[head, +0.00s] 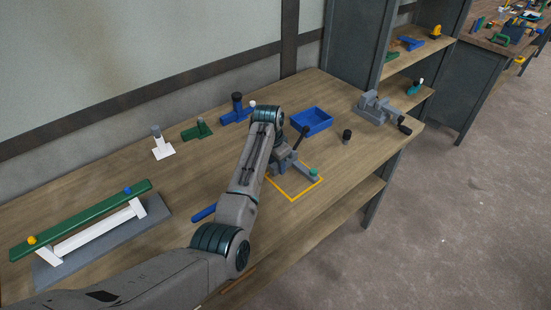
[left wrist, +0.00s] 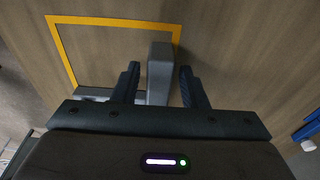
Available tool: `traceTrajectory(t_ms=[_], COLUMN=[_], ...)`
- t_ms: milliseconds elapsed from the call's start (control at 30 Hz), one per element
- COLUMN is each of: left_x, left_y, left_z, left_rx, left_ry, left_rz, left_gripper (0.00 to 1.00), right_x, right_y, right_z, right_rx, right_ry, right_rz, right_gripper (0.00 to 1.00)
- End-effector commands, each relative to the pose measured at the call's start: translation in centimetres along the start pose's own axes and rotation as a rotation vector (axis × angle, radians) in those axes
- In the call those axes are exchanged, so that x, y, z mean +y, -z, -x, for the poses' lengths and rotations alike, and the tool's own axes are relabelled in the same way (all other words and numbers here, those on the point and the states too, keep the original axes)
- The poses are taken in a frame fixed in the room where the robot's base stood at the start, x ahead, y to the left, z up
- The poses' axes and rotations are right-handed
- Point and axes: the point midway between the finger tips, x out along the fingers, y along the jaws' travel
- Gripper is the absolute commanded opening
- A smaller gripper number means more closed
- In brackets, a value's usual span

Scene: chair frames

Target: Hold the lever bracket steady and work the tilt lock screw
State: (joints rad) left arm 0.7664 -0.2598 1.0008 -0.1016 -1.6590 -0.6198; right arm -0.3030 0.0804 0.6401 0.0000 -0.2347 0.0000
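The grey lever bracket (head: 304,168) sits at the yellow square outline (head: 293,199) on the bench in the head view. A dark lever (head: 300,138) rises from it, and a green knob (head: 314,172) is at its right end. My left arm hides part of the bracket. In the left wrist view, my left gripper (left wrist: 159,69) has its two dark fingers either side of an upright grey block (left wrist: 159,72), which appears to be part of the bracket. A gap shows on each side, so the fingers are open around it. I cannot pick out the tilt lock screw. My right gripper is not in view.
A blue tray (head: 311,121), a small dark cylinder (head: 347,136) and a grey vise (head: 381,108) stand beyond the bracket. A green-topped bench frame (head: 80,220) lies at left. Blue (head: 236,108), green (head: 197,131) and white (head: 160,145) parts line the back.

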Motion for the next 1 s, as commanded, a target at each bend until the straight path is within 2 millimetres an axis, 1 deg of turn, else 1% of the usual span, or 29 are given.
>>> traceTrajectory(t_ms=[33,133,167,233,267,300,367,1000], left_x=[-0.01,-0.01,-0.01,-0.01,-0.02,-0.02,-0.02,0.01], left_y=[0.0,0.0,0.0,0.0,0.04,0.04,0.04,-0.05], left_z=[-0.03,-0.01,-0.01,0.0,0.07,0.07,0.07,-0.15], left_rx=[0.0,0.0,0.0,0.0,0.001,0.001,0.001,-0.001], left_ry=[0.0,0.0,0.0,0.0,0.001,0.001,0.001,0.0], left_rz=[0.0,0.0,0.0,0.0,0.0,0.0,0.0,0.0], left_gripper=[0.35,0.16,0.13,0.13,0.18,0.11,0.0,0.0], right_x=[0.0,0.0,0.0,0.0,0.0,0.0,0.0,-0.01], right_y=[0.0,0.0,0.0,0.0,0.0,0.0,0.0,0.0], right_z=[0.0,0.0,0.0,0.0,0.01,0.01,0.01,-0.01], right_rx=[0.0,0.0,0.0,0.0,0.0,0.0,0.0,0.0], right_ry=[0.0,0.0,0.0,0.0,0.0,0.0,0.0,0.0], right_rz=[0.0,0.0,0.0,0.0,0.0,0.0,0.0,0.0], right_gripper=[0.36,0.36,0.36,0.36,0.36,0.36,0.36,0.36])
